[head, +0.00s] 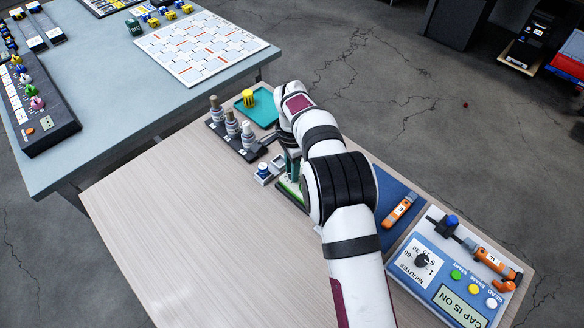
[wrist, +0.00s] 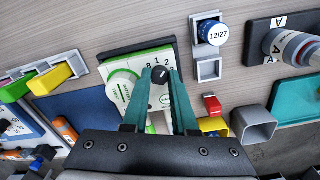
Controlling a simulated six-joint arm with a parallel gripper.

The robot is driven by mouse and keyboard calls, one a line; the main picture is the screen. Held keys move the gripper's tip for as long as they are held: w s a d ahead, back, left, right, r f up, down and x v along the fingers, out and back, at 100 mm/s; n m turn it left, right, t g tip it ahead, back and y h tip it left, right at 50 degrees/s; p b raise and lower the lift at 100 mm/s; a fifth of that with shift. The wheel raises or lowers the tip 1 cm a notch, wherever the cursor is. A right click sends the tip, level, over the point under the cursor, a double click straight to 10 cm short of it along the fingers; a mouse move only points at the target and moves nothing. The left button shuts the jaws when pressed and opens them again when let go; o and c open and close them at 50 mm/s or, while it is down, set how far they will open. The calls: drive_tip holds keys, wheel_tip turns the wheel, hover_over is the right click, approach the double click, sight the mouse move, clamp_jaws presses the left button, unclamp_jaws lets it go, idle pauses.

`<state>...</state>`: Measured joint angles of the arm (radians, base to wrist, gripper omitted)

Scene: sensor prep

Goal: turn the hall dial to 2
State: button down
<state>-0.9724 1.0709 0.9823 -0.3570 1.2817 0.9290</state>
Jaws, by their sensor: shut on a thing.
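The hall dial (wrist: 159,75) is a small dark knob on a white and green panel (wrist: 124,60) in the wrist view. The numbers 8, 1 and 2 show along its far side; other marks are hidden by the fingers, and I cannot tell exactly where the knob points. My gripper (wrist: 160,80) has its teal fingers on both sides of the knob, shut on it. In the head view the green-edged panel (head: 290,188) is mostly hidden beneath my arm, with the gripper fingers (head: 291,163) coming down over it.
A holder with a blue-capped vial marked 12/27 (wrist: 214,32) stands right of the panel. Bottles in a black rack (head: 232,125) and a teal tray (head: 262,109) are beyond. A blue timer box (head: 420,290) reading CAP IS ON sits at lower right. The wooden table's left side is clear.

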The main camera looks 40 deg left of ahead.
drive_tip(key=shift+m, duration=0.3)
drive_tip(key=c, duration=1)
unclamp_jaws()
drive_tip(key=shift+o, duration=0.2)
drive_tip(key=shift+r, duration=0.1)
wheel_tip(320, 180, up, 16)
drive_tip(key=shift+f, duration=0.2)
